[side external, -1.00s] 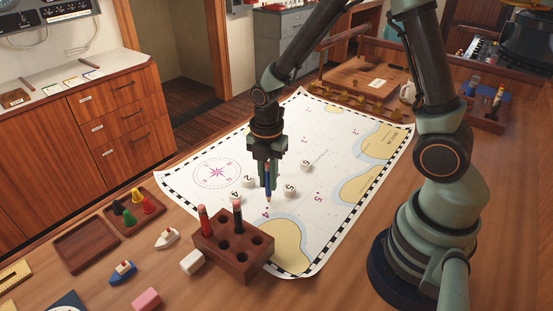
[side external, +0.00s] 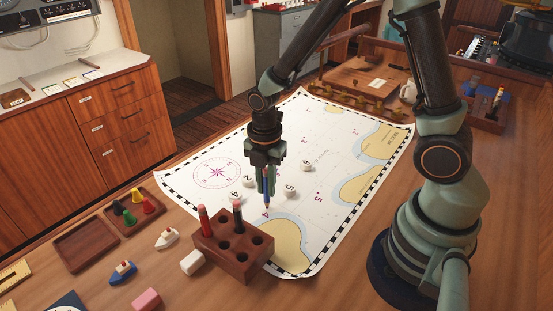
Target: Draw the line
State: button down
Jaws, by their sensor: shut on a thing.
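My gripper (side external: 267,182) is shut on a blue pencil (side external: 267,192), held about upright with its tip down. The tip is at or just above the chart (side external: 330,135), close to a small printed 4 mark; I cannot tell whether it touches. The white chart has a checked border, a pink compass rose, tan land shapes and small pink numbered marks. White numbered markers stand on it: 2 (side external: 249,181), 4 (side external: 235,197), 5 (side external: 290,190) and 6 (side external: 306,167). No drawn line is visible to me.
A wooden holder block (side external: 232,262) with a red and a black marker stands close in front of the gripper. The chart's middle and far part is mostly clear.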

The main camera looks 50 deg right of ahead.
aim_at(266, 169)
jog(key=shift+s+a+r, duration=0.1)
dwell(0.4)
jog(key=shift+r, duration=2.9)
